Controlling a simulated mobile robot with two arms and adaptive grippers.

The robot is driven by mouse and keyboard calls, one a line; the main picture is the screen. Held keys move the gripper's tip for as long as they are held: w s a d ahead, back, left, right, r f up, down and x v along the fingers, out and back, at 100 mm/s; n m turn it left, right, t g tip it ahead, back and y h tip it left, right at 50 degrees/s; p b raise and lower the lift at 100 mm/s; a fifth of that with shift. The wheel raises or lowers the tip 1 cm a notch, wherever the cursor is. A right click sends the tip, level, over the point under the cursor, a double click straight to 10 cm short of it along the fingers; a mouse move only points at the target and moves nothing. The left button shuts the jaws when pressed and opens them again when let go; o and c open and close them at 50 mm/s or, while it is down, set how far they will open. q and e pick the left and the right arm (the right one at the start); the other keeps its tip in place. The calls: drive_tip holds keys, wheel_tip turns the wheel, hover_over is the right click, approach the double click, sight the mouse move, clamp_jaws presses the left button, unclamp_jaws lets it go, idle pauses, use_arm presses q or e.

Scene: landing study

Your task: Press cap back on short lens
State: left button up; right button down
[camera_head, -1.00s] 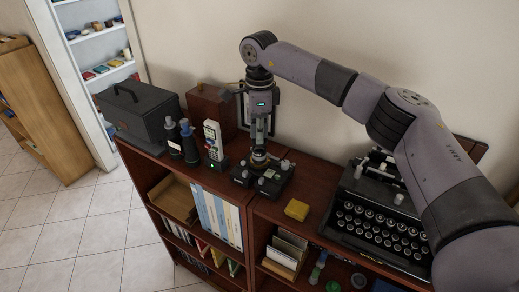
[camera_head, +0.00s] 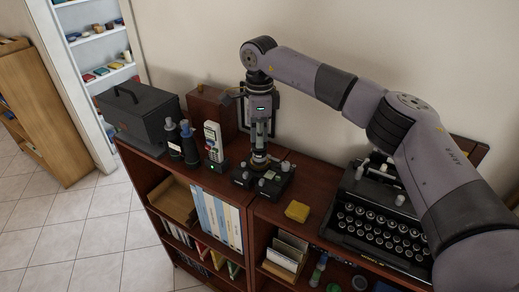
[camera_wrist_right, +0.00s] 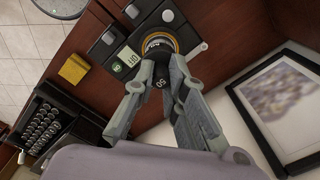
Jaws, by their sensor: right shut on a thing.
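My right gripper (camera_head: 260,145) points down over the black device with knobs (camera_head: 243,179) on the wooden cabinet. In the right wrist view its fingers (camera_wrist_right: 165,72) are closed on a dark round piece marked "50" (camera_wrist_right: 159,83), which looks like the cap; the fingers hide much of it. Just beyond the fingertips is the short lens (camera_wrist_right: 158,40), with a gold and pale ring on its front. It also shows below the gripper in the head view (camera_head: 259,160). I cannot tell whether the cap touches the lens. My left gripper is not in view.
Two dark cylinders (camera_head: 188,143) and a pale handset (camera_head: 213,142) stand to the left. A black case (camera_head: 138,112) is farther left. A yellow block (camera_head: 297,211) and a typewriter (camera_head: 375,225) are to the right. A picture frame (camera_wrist_right: 285,105) is close to the gripper.

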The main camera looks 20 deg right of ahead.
drive_tip(key=shift+f, duration=0.5)
idle(0.5)
drive_tip(key=c, duration=1.5)
unclamp_jaws()
drive_tip(key=shift+c, duration=0.2)
drive_tip(key=shift+r, duration=0.1)
